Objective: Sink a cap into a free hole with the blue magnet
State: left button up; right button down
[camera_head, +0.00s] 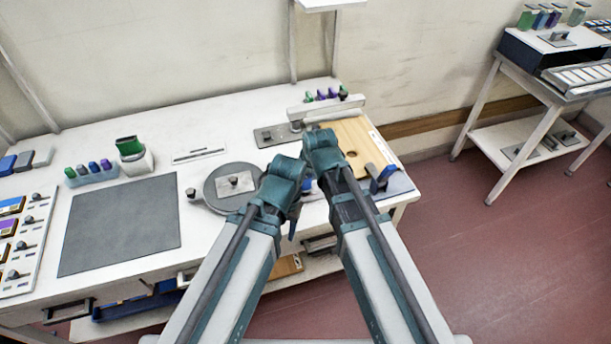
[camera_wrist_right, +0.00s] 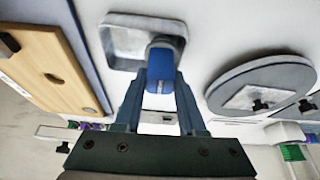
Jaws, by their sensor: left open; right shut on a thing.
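My right gripper (camera_wrist_right: 158,108) is shut on a blue block-shaped piece, the blue magnet (camera_wrist_right: 166,66), in the right wrist view. The magnet is over the near edge of a shallow grey square tray (camera_wrist_right: 113,40); I cannot tell whether it touches. No cap can be made out in the tray or on the magnet. A wooden board (camera_wrist_right: 42,58) with a dark hole lies to the left there; in the head view the board (camera_head: 378,150) is at the table's right end. My left gripper (camera_head: 293,216) is open, partly hidden by its own arm, beside the round plate.
A round grey turntable (camera_head: 212,196) with a knobbed plate is left of my arms. A dark mat (camera_head: 122,225) lies further left. A rack of coloured bottles (camera_head: 90,175) and a green-topped container (camera_head: 133,153) stand behind it.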

pick_arm(q)
jog(key=shift+r, duration=0.2)
pick_arm(e)
jog(key=shift+r, duration=0.15)
pick_arm(q)
jog(key=shift+r+p, duration=2.25)
jog(key=shift+p, duration=0.2)
pick_arm(e)
jog(key=shift+r, duration=2.3)
pick_arm(q)
jog(key=shift+r, duration=0.1)
